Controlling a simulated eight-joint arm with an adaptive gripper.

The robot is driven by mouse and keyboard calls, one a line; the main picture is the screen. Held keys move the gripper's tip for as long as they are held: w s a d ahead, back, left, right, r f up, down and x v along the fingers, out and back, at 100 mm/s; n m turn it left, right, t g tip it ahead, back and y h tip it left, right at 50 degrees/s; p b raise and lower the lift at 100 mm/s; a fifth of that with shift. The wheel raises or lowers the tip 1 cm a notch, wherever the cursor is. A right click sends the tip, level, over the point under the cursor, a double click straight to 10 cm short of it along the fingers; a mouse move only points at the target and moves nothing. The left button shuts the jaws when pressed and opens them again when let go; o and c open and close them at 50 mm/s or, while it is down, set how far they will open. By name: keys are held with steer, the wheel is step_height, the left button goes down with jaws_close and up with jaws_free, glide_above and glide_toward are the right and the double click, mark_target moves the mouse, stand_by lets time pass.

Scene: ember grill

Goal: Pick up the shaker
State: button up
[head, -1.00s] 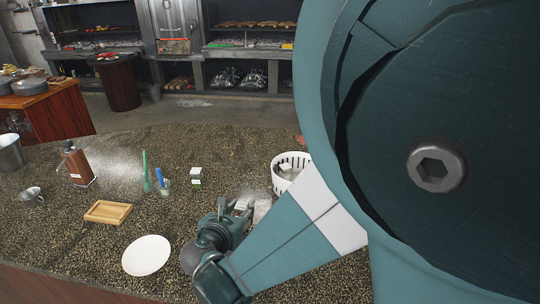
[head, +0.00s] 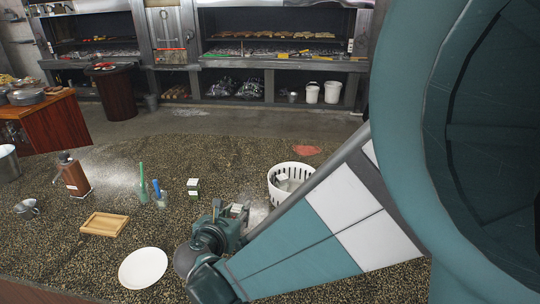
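A small box-like item with a white top and dark green lower part (head: 193,186) stands upright on the speckled counter; it may be the shaker, but I cannot tell for sure. My gripper (head: 232,213) is low over the counter, to the right of this item and apart from it. Its fingers are small and partly hidden by its own body. A pale patch shows by the fingertips; I cannot tell whether it is a held object or part of the gripper.
A white slotted basket (head: 291,180) stands right of my gripper. A white plate (head: 143,267), a wooden tray (head: 104,224), a brown bottle (head: 75,176), a metal cup (head: 28,208) and a holder with a green-handled tool (head: 142,184) are to the left. Bare counter lies between.

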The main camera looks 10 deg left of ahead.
steer(key=shift+r+p, duration=0.6)
steer(key=shift+r, duration=2.45)
steer(key=shift+w+d, duration=0.1)
steer(key=shift+w, duration=0.05)
steer(key=w+d+r+p, duration=0.3)
steer(key=w+d+r, duration=0.1)
steer(key=w+d, duration=0.5)
steer(key=w+d+r+n+y+p, duration=0.1)
steer(key=w+d+r+p, duration=0.3)
steer(key=w+d, duration=0.5)
steer(key=d+r, duration=0.1)
steer(key=d, duration=0.3)
steer(key=shift+d+y, duration=0.3)
steer(key=shift+w+f, duration=0.1)
steer(key=shift+f, duration=2.9)
steer(key=shift+f, duration=0.1)
steer(key=shift+f+b, duration=0.5)
steer(key=shift+f, duration=1.5)
